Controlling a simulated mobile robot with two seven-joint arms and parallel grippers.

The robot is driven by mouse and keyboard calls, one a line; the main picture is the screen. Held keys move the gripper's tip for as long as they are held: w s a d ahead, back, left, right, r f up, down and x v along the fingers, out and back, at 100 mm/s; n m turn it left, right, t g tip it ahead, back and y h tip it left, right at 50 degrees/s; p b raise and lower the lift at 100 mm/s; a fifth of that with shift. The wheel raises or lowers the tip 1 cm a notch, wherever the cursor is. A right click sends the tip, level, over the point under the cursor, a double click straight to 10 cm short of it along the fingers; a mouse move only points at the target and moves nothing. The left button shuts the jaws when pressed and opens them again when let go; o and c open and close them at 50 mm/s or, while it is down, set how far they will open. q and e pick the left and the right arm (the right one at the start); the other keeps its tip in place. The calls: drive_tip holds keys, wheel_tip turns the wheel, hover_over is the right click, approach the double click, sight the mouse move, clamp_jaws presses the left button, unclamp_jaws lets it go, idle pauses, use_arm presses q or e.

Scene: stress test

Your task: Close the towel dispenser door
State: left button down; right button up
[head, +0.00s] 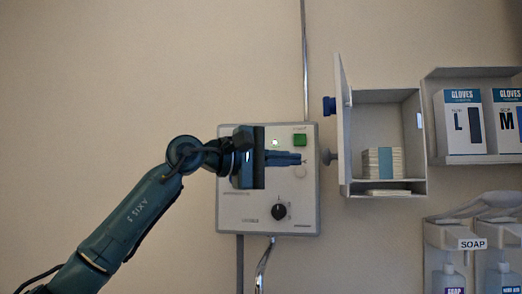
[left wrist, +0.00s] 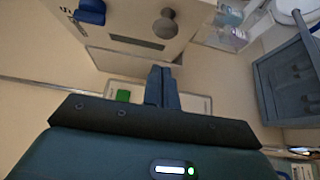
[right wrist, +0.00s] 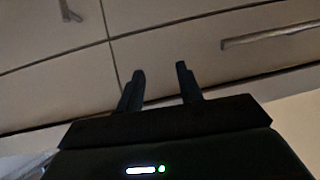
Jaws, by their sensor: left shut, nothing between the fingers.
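The towel dispenser (head: 420,140) is a grey wall box with a stack of folded towels (head: 383,162) inside. Its door (head: 343,125) stands open, seen nearly edge-on at the box's left side. A blue latch (head: 329,105) and a grey knob (head: 328,156) stick out from the door's left face. My left gripper (head: 303,158) is shut and empty, left of the door and in front of the control panel. In the left wrist view, the door (left wrist: 120,30) shows ahead of the shut left gripper (left wrist: 162,72). My right gripper (right wrist: 160,78) is open and empty, seen only in its wrist view.
A control panel (head: 240,212) with a green button and black dial is behind my left gripper. Glove boxes (head: 460,120) stand on a shelf at right, with soap bottles (head: 448,280) below. The right wrist view shows cupboard fronts with a handle (right wrist: 270,36). The wall at left is bare.

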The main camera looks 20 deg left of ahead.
use_arm(q)
drive_tip(key=d, duration=0.3)
drive_tip(key=shift+s+d, duration=0.15)
drive_tip(key=shift+d, duration=0.2)
drive_tip(key=shift+s+d, duration=0.1)
